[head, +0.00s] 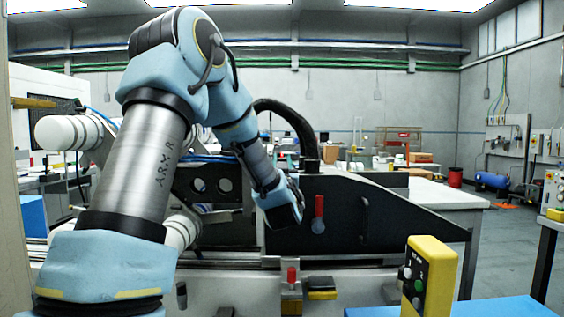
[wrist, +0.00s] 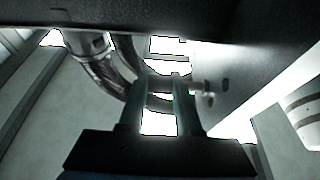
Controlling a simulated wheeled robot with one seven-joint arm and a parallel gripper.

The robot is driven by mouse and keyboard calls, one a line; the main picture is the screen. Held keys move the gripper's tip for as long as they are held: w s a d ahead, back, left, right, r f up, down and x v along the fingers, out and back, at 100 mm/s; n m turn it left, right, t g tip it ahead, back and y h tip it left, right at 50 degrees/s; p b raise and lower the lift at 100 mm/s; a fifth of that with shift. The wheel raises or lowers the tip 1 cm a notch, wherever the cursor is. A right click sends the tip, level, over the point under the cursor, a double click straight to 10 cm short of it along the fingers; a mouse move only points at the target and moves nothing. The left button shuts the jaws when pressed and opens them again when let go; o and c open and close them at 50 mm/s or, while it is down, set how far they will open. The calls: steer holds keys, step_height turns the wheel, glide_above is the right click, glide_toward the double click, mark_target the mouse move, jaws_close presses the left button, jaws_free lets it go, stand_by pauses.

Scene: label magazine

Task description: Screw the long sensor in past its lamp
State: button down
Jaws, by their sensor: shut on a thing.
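My gripper (wrist: 162,78) shows in the wrist view with its two dark fingers pointing up the picture. They are closed on a slim piece, which I take to be the long sensor (wrist: 197,86); it runs across the fingers to the right, towards a dark panel with small round holes. The fingers hide its middle, and the dim light hides its thread and tip. In the head view my gripper (head: 290,212) is at the left part of the black machine housing (head: 400,222), and the sensor is hidden there. I cannot make out the sensor's lamp in either view.
A red-handled lever (head: 319,212) is on the housing just right of my gripper. In the wrist view, a bent hose (wrist: 100,65) and a dark overhang lie close around the fingers.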

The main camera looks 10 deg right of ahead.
steer(key=shift+r+g+p, duration=0.3)
steer(key=shift+g+p, duration=0.2)
steer(key=shift+p, duration=0.05)
steer(key=shift+f+g+p, duration=0.1)
steer(key=shift+g+p, duration=0.35)
steer(key=shift+g, duration=0.05)
steer(key=shift+f, duration=0.15)
steer(key=c, duration=0.6)
jaws_free()
steer(key=shift+s+f, duration=0.1)
steer(key=b+v, duration=0.3)
steer(key=v, duration=0.7)
steer(key=shift+s, duration=0.3)
